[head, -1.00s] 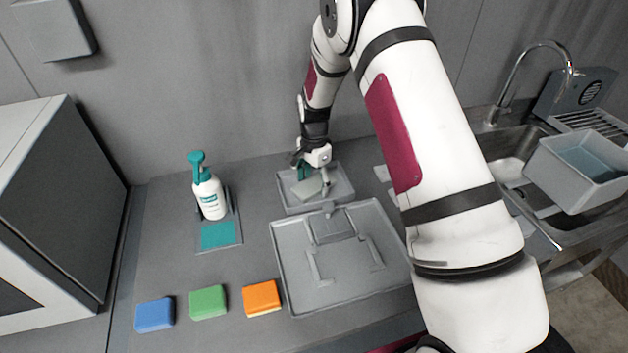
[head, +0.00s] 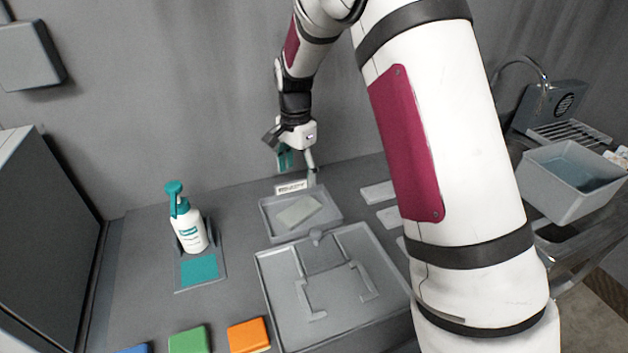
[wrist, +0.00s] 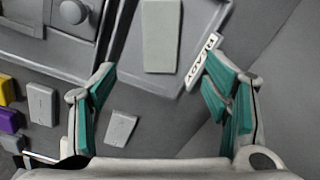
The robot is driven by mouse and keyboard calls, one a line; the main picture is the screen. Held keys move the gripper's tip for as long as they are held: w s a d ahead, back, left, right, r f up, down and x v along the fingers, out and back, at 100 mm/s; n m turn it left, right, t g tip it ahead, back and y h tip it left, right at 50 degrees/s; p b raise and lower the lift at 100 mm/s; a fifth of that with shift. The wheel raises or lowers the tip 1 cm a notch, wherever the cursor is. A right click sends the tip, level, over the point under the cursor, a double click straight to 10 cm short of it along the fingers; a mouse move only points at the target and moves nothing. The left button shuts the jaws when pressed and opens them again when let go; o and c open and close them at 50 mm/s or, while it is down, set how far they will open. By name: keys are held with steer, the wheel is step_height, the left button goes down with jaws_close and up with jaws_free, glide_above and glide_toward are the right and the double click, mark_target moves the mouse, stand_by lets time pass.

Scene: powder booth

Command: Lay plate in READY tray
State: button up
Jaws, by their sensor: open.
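The plate (head: 299,210), a flat pale grey-green rectangle, lies inside the READY tray (head: 272,230), a shallow grey tray at the back of the bench. It lies at an angle to the tray walls in the head view. The plate (wrist: 161,36) also shows in the wrist view, flat in the tray (wrist: 205,30), next to the READY label (wrist: 203,62). My gripper (head: 297,172) is above the back edge of the tray, apart from the plate. In the wrist view my gripper (wrist: 160,105) has its teal-padded fingers wide apart with nothing between them.
A larger grey fixture tray (head: 335,325) with raised brackets is in front of the READY tray. A white spray bottle (head: 188,228) stands at left by a teal pad (head: 199,269). Green (head: 188,341) and orange (head: 249,335) sponges lie in front. A water basin (head: 570,185) is at right.

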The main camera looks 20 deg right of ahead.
steer(key=s+r+n+t, duration=0.3)
steer(key=s+r+n, duration=0.3)
steer(key=s+r, duration=0.9)
steer(key=s+r+n+t, duration=0.1)
steer(key=s+r+n, duration=0.1)
steer(key=s, duration=0.6)
steer(key=s+r+n+t, duration=0.1)
steer(key=s+r+n, duration=0.2)
steer(key=s+n, duration=0.2)
steer(key=s, duration=0.3)
steer(key=shift+s+r+t, duration=0.3)
steer(key=shift+s+r, duration=0.05)
steer(key=shift+s, duration=0.05)
